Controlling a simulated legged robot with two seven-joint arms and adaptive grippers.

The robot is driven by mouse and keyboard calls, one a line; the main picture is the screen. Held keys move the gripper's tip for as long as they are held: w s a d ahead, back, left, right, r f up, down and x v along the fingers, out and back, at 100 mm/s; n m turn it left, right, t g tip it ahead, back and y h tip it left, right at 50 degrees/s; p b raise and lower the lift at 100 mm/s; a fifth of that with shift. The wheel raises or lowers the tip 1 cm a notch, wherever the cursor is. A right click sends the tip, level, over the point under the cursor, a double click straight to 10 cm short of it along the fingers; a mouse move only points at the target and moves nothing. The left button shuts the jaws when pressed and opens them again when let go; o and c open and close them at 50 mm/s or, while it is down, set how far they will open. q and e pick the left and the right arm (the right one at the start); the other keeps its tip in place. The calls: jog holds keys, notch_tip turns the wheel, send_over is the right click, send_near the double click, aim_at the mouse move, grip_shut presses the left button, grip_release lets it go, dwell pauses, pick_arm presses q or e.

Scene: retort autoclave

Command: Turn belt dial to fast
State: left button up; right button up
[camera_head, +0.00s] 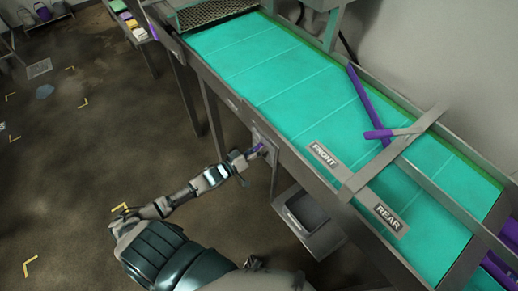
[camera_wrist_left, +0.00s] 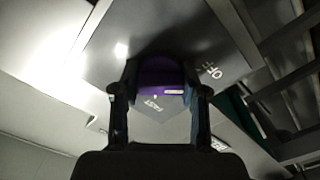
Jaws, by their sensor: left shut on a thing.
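The belt dial (camera_wrist_left: 158,76) is a purple knob on a grey control plate (camera_wrist_left: 185,35) in the left wrist view. OFF is printed to its right and FAST shows below it, between my fingers. A short white mark on the knob points toward the lower right. In the head view the dial (camera_head: 256,149) is a small purple spot on the side of the conveyor frame. My left gripper (camera_head: 248,155) reaches it from the left. In the left wrist view my left gripper (camera_wrist_left: 160,98) has a finger on each side of the knob and is shut on it. My right gripper is not in view.
The conveyor's green belt (camera_head: 265,65) runs above the dial. Purple and grey guide bars (camera_head: 368,103) cross it, with FRONT and REAR labels. A grey open box (camera_head: 305,215) hangs below the frame, right of my gripper. The floor at left is mostly clear.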

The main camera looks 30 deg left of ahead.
pick_arm(q)
jog(key=shift+r+m+p, duration=0.15)
jog(key=shift+m+p, duration=0.2)
jog(key=shift+m, duration=0.75)
jog(key=m+p, duration=0.2)
jog(key=m, duration=0.2)
jog(key=shift+a, duration=0.1)
jog(key=m+p, duration=0.1)
jog(key=m, duration=0.3)
jog(key=m+p, duration=0.1)
jog(key=m, duration=0.3)
jog(key=shift+m, duration=0.3)
jog(key=m, duration=0.4)
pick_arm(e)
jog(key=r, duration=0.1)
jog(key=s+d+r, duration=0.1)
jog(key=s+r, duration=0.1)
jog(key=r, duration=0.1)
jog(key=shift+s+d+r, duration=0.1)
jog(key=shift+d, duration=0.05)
pick_arm(q)
jog(key=shift+d+f+m, duration=0.2)
jog(key=shift+m, duration=0.1)
jog(key=o, duration=1.2)
jog(key=shift+s, duration=0.1)
jog(key=shift+c, duration=0.2)
